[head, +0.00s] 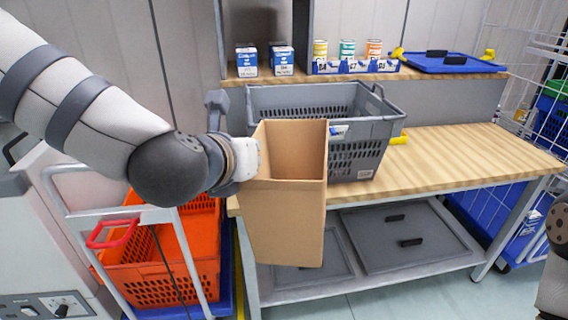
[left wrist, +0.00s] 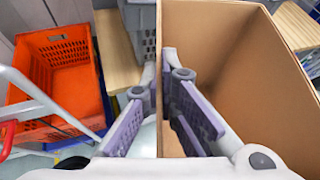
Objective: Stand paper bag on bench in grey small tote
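The brown paper bag (head: 285,220) is open at the top and upright, in the air in front of the bench (head: 440,165). My left gripper (head: 256,158) is shut on its left wall near the rim. In the left wrist view, one finger is inside the bag (left wrist: 235,60) and one outside, with the wall between the fingertips (left wrist: 160,72). The grey small tote (head: 375,130) stands on the bench behind the bag, which hides part of its front. The tote's inside is only partly visible. My right gripper is out of view; part of my right arm shows at the right edge.
An upper shelf holds blue-white boxes (head: 281,60), several cans (head: 347,49) and a blue lid (head: 448,63). An orange tote (head: 165,255) sits on a cart at left. Grey lids (head: 405,235) lie on the lower shelf. The benchtop right of the tote is clear.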

